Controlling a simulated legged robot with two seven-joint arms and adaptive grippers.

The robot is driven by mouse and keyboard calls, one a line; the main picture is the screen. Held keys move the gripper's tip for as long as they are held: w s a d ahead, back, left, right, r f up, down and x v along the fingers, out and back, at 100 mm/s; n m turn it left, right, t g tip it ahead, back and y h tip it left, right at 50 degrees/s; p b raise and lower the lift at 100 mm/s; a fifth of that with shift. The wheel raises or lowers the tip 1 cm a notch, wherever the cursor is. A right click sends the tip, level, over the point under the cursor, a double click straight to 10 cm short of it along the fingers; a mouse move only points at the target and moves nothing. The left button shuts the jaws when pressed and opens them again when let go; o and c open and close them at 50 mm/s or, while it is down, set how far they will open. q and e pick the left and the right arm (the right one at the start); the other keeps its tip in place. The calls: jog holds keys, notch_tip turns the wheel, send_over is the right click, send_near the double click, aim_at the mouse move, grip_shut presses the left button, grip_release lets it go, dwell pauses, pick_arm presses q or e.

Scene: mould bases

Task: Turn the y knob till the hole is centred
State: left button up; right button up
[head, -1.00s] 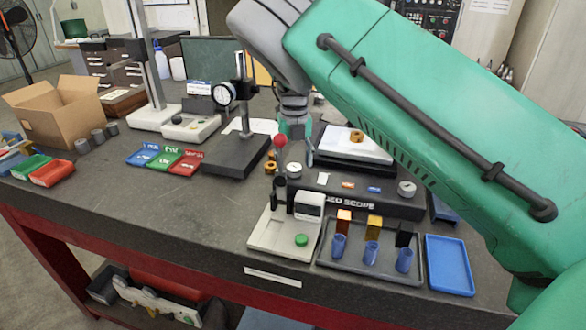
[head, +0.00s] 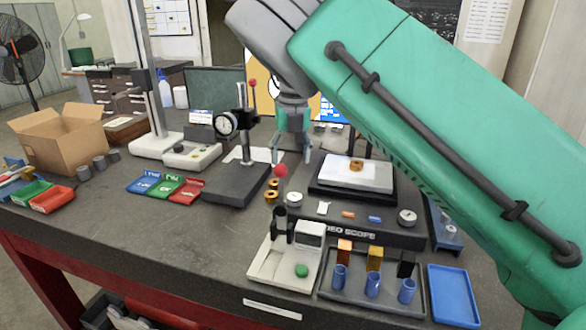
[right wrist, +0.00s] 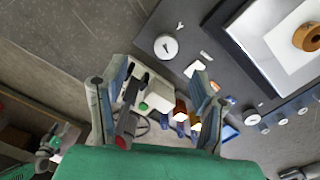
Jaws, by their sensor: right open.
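The video scope base (head: 345,234) stands at the middle right of the bench. A round silver knob (head: 294,200) is at its left end and another (head: 407,217) at its right end. In the right wrist view a round knob (right wrist: 165,47) has a white Y-like mark beside it. A brass ring (head: 357,165) with a hole lies on the pale stage plate (head: 335,175); it also shows in the wrist view (right wrist: 310,36). My right gripper (head: 291,150) is open and empty, above the left side of the scope, apart from the knobs. My left gripper is out of view.
A dark tray (head: 345,287) with blue cups and a blue tray (head: 453,295) are at front right. A dial gauge stand (head: 235,185) is left. The screen behind is partly hidden by my arm.

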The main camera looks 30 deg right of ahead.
jog(key=w+r+m+t+y, duration=0.1)
jog(key=w+r+m+t, duration=0.2)
jog(key=w+m+t, duration=0.7)
jog(key=w+d+r+m+h, duration=0.3)
jog(key=d+m, duration=0.2)
jog(key=m, duration=0.5)
jog(key=w+d+r+m+h, duration=0.25)
jog(key=d+m, duration=0.25)
jog(key=m, duration=0.4)
jog(key=m+g+y, duration=0.5)
jog(key=m+g, duration=0.6)
jog(key=m, duration=0.9)
send_over(294, 195)
notch_tip(294, 195, down, 7)
jog(key=shift+h, duration=0.35)
notch_tip(294, 195, down, 13)
jog(key=shift+s+f+p, duration=0.1)
jog(key=shift+f+p, duration=0.05)
jog(key=shift+p, duration=0.5)
